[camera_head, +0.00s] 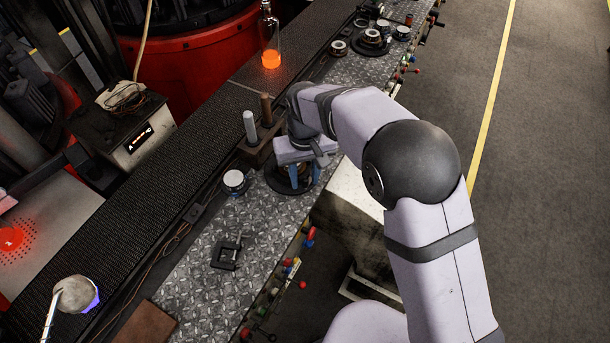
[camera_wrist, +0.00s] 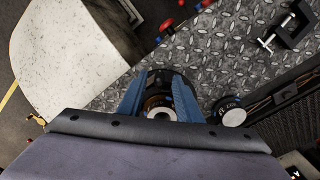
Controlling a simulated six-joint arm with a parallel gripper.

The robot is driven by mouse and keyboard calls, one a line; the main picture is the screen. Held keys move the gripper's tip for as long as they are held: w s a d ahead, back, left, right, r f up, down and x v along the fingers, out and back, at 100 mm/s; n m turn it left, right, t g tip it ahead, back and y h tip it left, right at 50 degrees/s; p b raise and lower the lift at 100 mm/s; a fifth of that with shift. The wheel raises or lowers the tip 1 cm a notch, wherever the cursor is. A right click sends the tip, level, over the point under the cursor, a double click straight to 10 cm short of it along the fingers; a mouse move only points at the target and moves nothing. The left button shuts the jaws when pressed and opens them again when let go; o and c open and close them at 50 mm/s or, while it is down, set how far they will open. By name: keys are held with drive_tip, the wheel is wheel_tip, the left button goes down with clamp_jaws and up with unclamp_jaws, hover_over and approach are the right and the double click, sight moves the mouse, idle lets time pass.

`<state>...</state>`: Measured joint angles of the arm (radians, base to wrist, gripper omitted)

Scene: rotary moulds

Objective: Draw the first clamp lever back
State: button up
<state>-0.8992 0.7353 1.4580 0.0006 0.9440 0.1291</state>
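My gripper (camera_head: 305,176) points down over a round dark fixture (camera_head: 279,184) on the diamond-plate bench. Its blue fingers stand apart. In the wrist view, my gripper (camera_wrist: 160,98) has one finger on each side of the fixture's round copper-and-white centre (camera_wrist: 158,112). Nothing is seen gripped, and I cannot tell whether a finger touches the fixture. No clamp lever can be clearly made out on this fixture; my gripper and wrist hide part of it. A small black screw clamp (camera_head: 227,252) lies apart on the plate; it also shows in the wrist view (camera_wrist: 291,27).
A white-topped round gauge (camera_head: 234,180) sits left of the fixture. A grey post (camera_head: 250,126) and a brown post (camera_head: 266,108) stand behind it. Coloured knobs (camera_head: 310,235) line the bench's front edge. A glowing bottle (camera_head: 270,52) stands on the dark conveyor (camera_head: 150,190).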

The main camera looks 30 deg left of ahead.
drive_tip(key=shift+r+b, duration=1.2)
drive_tip(key=shift+r, duration=2.45)
drive_tip(key=shift+n, duration=0.5)
drive_tip(key=f, duration=0.3)
drive_tip(key=s+d+f, duration=0.1)
drive_tip(key=f, duration=0.1)
drive_tip(key=shift+d+f, duration=0.1)
drive_tip(key=shift+f, duration=0.25)
drive_tip(key=s+d+f+m+g, duration=0.15)
drive_tip(key=s+d, duration=0.25)
drive_tip(key=d, duration=0.6)
drive_tip(key=s+d+f+m, duration=0.1)
drive_tip(key=s+d+m, duration=0.15)
drive_tip(key=d, duration=0.75)
drive_tip(key=s+d+f+m, duration=0.1)
drive_tip(key=s+d, duration=0.3)
drive_tip(key=d, duration=0.6)
drive_tip(key=w+d+r+m+t, duration=0.1)
drive_tip(key=w+d+r+m, duration=0.2)
drive_tip(key=d, duration=0.4)
drive_tip(key=shift+d+r+m, duration=0.25)
drive_tip(key=shift+r+m, duration=0.25)
drive_tip(key=shift+m, duration=0.4)
